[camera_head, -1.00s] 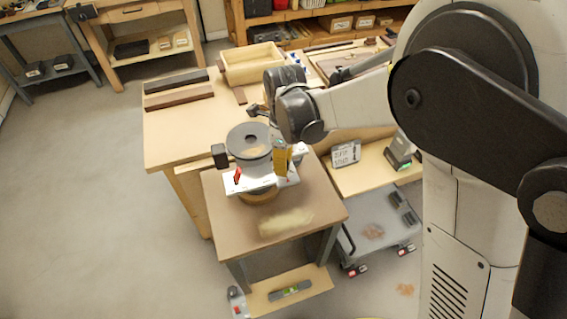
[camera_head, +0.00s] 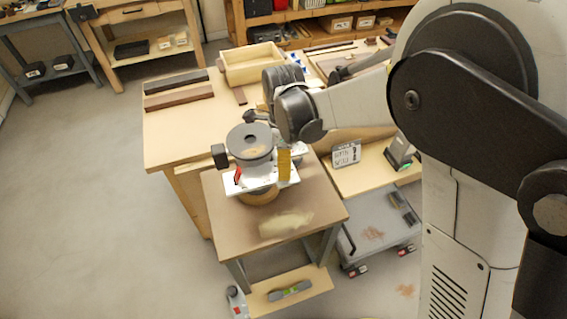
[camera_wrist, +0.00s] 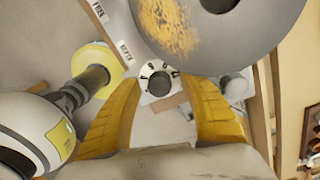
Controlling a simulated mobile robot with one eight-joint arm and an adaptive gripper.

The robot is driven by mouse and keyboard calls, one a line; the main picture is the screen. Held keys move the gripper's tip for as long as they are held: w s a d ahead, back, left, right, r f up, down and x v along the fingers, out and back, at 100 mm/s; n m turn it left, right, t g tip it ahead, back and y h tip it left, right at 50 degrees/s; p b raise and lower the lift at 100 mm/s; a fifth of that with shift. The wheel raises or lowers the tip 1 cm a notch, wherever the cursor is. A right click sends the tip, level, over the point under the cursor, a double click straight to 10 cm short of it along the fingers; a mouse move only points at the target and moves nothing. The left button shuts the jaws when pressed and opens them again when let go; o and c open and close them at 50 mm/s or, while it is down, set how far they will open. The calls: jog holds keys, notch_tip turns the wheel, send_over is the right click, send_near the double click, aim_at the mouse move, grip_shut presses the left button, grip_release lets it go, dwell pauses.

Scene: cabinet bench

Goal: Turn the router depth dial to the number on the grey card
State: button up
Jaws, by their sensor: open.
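The router (camera_head: 250,143) stands on the small brown table, its dark round top above a white plate (camera_head: 262,186). In the wrist view the depth dial (camera_wrist: 158,80) is a pale disc with black marks and a dark centre knob, beside a label reading DEPTH (camera_wrist: 126,52). I cannot read which mark is set. My gripper (camera_wrist: 161,88) is open, its two yellow fingers either side of the dial in the picture; I cannot tell whether they touch it. One finger also shows beside the router in the head view (camera_head: 284,165). The grey card (camera_head: 346,153) stands upright at right, its writing too small to read.
The router's dark round body (camera_wrist: 215,25) fills the top of the wrist view, close to the fingers. A workbench (camera_head: 165,135) with a wooden tray (camera_head: 252,66) stands behind; a grey cart (camera_head: 375,225) is at right.

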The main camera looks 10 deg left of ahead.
notch_tip(320, 180, up, 12)
jog(key=shift+w, duration=0.25)
jog(key=shift+c, duration=0.2)
